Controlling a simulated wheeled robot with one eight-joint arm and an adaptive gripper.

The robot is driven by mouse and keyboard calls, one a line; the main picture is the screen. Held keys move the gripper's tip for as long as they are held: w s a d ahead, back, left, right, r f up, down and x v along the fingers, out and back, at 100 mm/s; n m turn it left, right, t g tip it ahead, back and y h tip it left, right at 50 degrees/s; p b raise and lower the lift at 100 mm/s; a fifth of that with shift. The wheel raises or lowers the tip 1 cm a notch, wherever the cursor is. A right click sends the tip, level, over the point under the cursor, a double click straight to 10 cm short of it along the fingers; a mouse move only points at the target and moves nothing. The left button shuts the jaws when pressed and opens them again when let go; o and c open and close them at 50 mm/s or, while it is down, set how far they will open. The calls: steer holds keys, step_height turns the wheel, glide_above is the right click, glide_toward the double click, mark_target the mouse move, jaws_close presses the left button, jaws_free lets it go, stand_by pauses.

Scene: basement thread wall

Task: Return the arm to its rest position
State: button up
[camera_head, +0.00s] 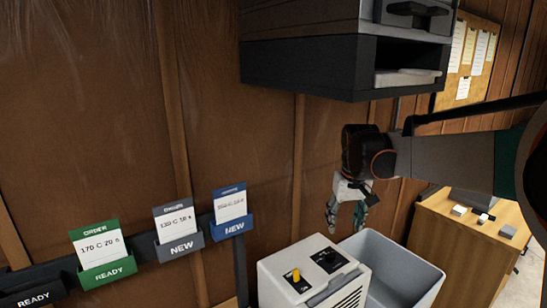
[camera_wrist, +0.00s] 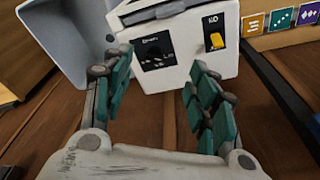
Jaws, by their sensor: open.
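My gripper (camera_head: 346,215) hangs at the end of my arm, fingers down, above and between a white machine and a grey bin. In the wrist view my gripper (camera_wrist: 160,105) shows two green-padded fingers spread apart with nothing between them. The white machine (camera_head: 288,276) has a yellow switch and a dark panel on top; it also shows in the wrist view (camera_wrist: 190,70), beyond the fingertips. The grey bin (camera_head: 402,262) stands to the right of the machine. It also shows in the wrist view (camera_wrist: 60,28) at upper left. My gripper appears apart from both.
A dark wall cabinet (camera_head: 310,68) overhangs left of and above my arm. Card holders, one green (camera_head: 107,273), line a rail on the brown wall (camera_head: 100,130). A wooden cabinet (camera_head: 455,240) with small blocks stands right, below my arm. A notice board (camera_head: 468,62) hangs behind.

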steer(key=s+r+t+b, duration=0.1)
steer(key=s+t+b, duration=0.2)
steer(key=s, duration=1.2)
steer(key=s+f+t+b, duration=0.1)
steer(key=s+f, duration=0.3)
steer(key=s, duration=0.3)
steer(key=s+f+t+b, duration=0.1)
steer(key=s+f, duration=0.3)
steer(key=s, duration=0.4)
steer(key=shift+m, duration=0.3)
steer(key=shift+a, duration=0.1)
steer(key=shift+w+f, duration=0.15)
steer(key=shift+w, duration=0.1)
steer(key=shift+s, duration=0.1)
